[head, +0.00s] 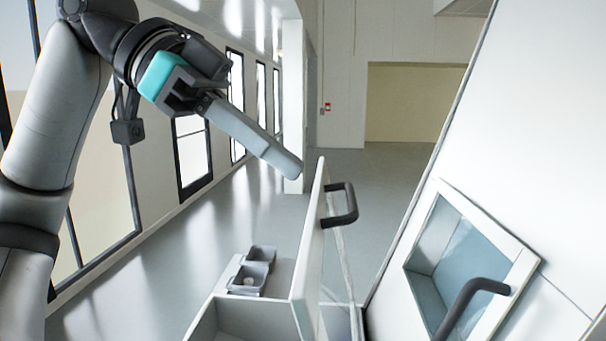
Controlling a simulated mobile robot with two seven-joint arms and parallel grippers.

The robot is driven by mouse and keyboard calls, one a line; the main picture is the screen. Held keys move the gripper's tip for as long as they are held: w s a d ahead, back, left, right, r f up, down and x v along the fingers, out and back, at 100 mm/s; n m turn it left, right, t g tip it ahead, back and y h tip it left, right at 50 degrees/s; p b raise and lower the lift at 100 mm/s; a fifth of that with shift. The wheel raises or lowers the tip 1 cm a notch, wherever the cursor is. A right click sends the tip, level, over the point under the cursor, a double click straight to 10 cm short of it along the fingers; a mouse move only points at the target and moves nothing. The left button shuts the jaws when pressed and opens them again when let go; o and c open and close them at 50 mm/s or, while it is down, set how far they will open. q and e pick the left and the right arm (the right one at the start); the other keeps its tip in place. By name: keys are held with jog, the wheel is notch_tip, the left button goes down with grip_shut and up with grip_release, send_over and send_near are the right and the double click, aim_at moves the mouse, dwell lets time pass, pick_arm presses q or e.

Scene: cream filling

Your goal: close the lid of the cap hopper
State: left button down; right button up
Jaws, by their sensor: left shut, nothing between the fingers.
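The cap hopper (203,329) is at the bottom centre of the head view, with part of its inside showing. Its lid (309,255) stands up steeply, seen nearly edge-on, with a black handle (346,205) on its right face. My left gripper (292,166) reaches in from the upper left. Its fingers are together and empty, and their tips appear just above and left of the lid's top edge. I cannot tell whether they touch it. My right gripper is not in view.
Small grey bins (249,278) sit on a light surface left of the lid. A white machine panel (536,120) with a window (450,262) and a dark handle (468,298) fills the right side. Open grey floor (215,215) lies behind, with a windowed wall at left.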

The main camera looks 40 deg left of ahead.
aim_at(308, 238)
pick_arm(q)
jog(key=x, duration=0.3)
jog(key=shift+s+d+f, duration=0.1)
jog(key=shift+d+f, duration=0.05)
jog(key=shift+f, duration=0.15)
jog(key=f+b, duration=0.1)
jog(key=f, duration=0.1)
jog(key=w+d+f+b, duration=0.1)
jog(key=f, duration=0.1)
jog(key=shift+f+b, duration=0.1)
jog(key=shift+b, duration=0.2)
jog(key=shift+s+a+b, duration=0.25)
jog(key=shift+a+b, duration=0.05)
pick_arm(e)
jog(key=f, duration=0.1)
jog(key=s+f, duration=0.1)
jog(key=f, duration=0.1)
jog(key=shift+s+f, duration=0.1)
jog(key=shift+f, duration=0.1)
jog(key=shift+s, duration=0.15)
